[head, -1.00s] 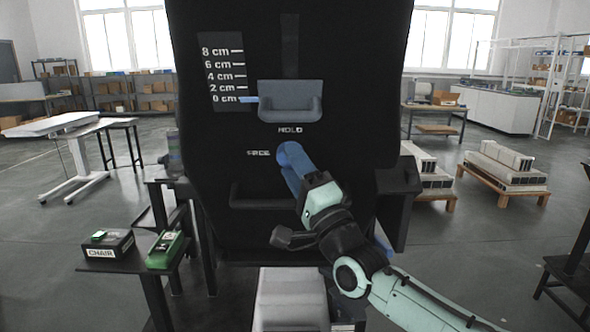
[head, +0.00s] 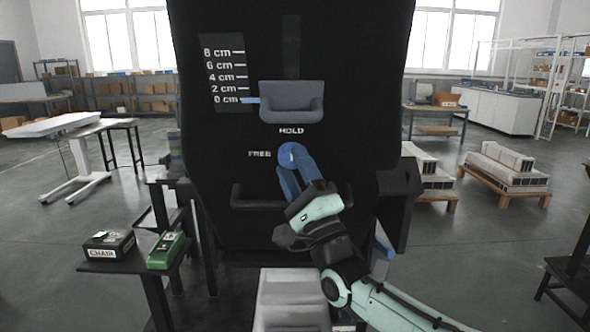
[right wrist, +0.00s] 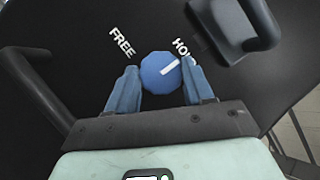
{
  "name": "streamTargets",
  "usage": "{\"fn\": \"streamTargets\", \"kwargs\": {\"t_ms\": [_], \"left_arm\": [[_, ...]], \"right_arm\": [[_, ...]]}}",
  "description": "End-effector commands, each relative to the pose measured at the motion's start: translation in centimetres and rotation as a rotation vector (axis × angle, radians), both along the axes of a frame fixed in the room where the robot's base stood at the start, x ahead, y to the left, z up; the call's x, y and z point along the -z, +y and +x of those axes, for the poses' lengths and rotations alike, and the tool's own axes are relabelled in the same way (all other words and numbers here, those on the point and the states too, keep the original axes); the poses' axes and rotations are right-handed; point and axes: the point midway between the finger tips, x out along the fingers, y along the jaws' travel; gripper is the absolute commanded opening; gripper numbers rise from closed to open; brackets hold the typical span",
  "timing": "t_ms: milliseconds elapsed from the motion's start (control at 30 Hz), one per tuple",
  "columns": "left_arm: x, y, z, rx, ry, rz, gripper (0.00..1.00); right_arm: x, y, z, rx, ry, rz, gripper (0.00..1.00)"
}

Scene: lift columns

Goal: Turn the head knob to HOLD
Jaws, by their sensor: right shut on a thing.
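The head knob is a round blue knob (head: 291,153) on the black back panel, below the word HOLD (head: 291,131) and right of the word FREE (head: 259,154). In the right wrist view the knob (right wrist: 160,70) carries a white pointer line slanting up and right, toward HOLD (right wrist: 183,47) and away from FREE (right wrist: 122,42). My right gripper (head: 290,168) is shut on the knob; its blue fingers also show on either side of it in the right wrist view (right wrist: 162,84). My left gripper is out of view.
A grey padded block (head: 291,108) sits above the knob, its blue pointer by 0 cm on the scale (head: 225,75). A dark side table (head: 120,266) at the left holds a CHAIR box (head: 107,245) and a green device (head: 166,250). A grey seat-like block (head: 291,300) lies below.

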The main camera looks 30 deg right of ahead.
Motion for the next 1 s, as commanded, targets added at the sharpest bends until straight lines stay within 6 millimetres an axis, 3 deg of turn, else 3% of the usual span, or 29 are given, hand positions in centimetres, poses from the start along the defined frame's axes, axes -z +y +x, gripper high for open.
{"fn": "streamTargets", "kwargs": {"t_ms": [167, 200, 267, 667, 1000], "left_arm": [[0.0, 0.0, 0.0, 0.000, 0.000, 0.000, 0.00], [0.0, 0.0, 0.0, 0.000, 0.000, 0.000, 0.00], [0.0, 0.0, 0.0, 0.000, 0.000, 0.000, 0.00], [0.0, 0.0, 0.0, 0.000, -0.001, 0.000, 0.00], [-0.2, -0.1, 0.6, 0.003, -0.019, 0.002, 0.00]], "right_arm": [[-0.2, -0.1, -0.1, 0.001, -0.005, 0.003, 0.21], [-0.2, -0.1, -0.1, 0.001, -0.005, 0.003, 0.58], [-0.1, -0.1, -0.1, 0.001, -0.004, 0.003, 0.77], [0.2, -0.1, -0.4, 0.000, -0.001, 0.003, 0.77], [3.7, 0.0, -4.5, 0.000, 0.000, 0.004, 0.77]]}}
